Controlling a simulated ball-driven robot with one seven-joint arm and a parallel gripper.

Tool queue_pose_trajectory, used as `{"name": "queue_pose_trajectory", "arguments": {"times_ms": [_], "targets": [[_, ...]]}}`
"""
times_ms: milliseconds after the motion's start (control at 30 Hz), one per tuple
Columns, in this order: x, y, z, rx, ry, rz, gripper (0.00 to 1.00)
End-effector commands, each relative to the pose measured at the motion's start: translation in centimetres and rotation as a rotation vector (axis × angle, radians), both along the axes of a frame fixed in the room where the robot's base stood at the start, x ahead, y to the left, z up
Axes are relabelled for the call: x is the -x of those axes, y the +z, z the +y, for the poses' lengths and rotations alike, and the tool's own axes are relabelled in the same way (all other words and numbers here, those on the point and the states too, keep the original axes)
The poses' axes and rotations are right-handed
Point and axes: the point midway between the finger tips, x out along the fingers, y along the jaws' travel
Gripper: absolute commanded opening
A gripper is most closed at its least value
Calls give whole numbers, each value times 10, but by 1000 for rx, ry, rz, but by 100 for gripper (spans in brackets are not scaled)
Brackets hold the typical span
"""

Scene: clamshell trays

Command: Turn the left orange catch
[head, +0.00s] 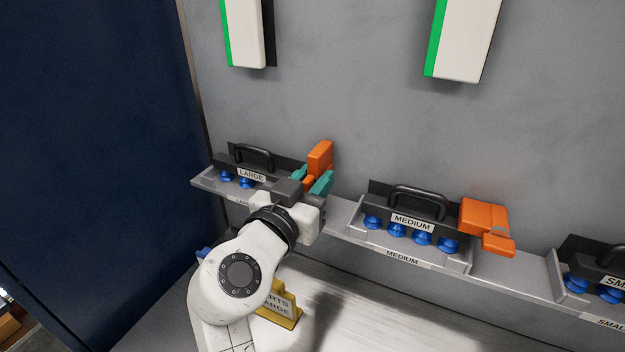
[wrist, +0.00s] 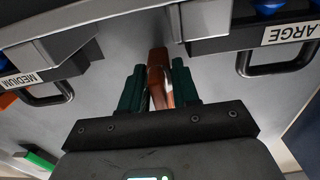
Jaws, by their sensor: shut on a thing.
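The left orange catch (head: 320,157) is on the wall at the right end of the LARGE unit. Its block stands above my gripper, and its lower part sits between my teal fingers. My gripper (head: 310,180) is shut on this catch. In the wrist view the orange-brown catch (wrist: 159,75) runs between the two dark teal fingers of my gripper (wrist: 158,88). Part of the catch is hidden by the fingers and my wrist. The LARGE unit (head: 222,162) has a black handle and blue cups beneath it, partly hidden by my arm.
The MEDIUM unit (head: 375,190) stands to the right, with its own orange catch (head: 484,216) whose lever points right. A SMALL unit (head: 575,260) is at the right edge. A yellow sign (head: 285,303) stands beside my arm. White-and-green boxes (head: 465,40) hang above. A dark blue panel (head: 90,130) borders the left.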

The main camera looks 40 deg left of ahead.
Motion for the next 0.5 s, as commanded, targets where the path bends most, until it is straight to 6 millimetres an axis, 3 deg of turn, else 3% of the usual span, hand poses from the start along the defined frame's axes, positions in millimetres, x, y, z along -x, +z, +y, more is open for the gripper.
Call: {"name": "queue_pose_trajectory", "arguments": {"times_ms": [100, 500], "targets": [[0, 0, 0, 0, 0, 0, 0], [0, -1, 0, 83, 0, -19, 0]]}}
